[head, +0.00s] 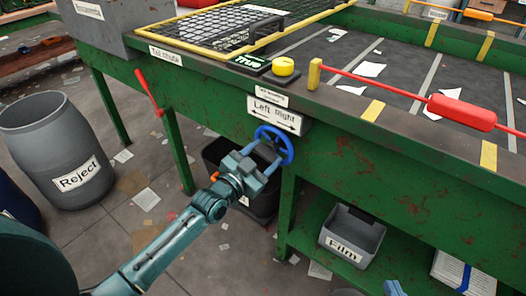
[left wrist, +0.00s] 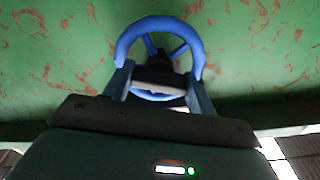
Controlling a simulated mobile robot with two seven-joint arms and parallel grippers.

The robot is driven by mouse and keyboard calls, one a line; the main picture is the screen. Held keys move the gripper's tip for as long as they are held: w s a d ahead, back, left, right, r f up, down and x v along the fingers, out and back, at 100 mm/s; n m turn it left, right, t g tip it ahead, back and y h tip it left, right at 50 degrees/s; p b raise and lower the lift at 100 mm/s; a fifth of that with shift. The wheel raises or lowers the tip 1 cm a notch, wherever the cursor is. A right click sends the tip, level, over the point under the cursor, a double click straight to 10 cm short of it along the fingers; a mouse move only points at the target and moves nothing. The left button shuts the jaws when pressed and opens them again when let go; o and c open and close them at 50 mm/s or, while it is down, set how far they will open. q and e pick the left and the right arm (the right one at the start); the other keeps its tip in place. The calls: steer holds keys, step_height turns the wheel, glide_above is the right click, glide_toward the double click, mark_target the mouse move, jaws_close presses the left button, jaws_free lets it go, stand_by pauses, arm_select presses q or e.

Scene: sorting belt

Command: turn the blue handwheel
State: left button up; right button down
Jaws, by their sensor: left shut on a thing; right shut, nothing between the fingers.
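The blue handwheel (head: 289,150) is mounted on the front of the green belt frame, just under a white "Left Right" label with an arrow (head: 275,114). My left gripper (head: 263,160) is at the wheel, shut on it. In the left wrist view the wheel's blue rim (left wrist: 160,24) shows with spokes and a dark hub. The two fingers of my left gripper (left wrist: 160,78) stand at either side of its lower part, and the lowest rim is partly hidden. My right gripper (head: 393,288) shows only as a small part at the bottom edge, away from the wheel.
A yellow button (head: 283,66) sits on the frame above the wheel, beside a red bar (head: 461,112). A black bin (head: 214,152) stands behind my left arm. A grey "Reject" barrel (head: 50,125) stands left. A "Film" bin (head: 362,223) sits on the lower shelf.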

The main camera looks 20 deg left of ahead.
arm_select(q)
steer(key=shift+n, duration=0.3)
steer(key=shift+n+p, duration=0.3)
steer(key=shift+n, duration=0.4)
arm_select(e)
steer(key=shift+w+a+f, duration=0.15)
steer(key=shift+a+f, duration=0.15)
steer(key=shift+f, duration=0.15)
steer(key=shift+g, duration=0.3)
arm_select(q)
steer(key=o, duration=1)
arm_select(e)
steer(key=shift+r, duration=0.1)
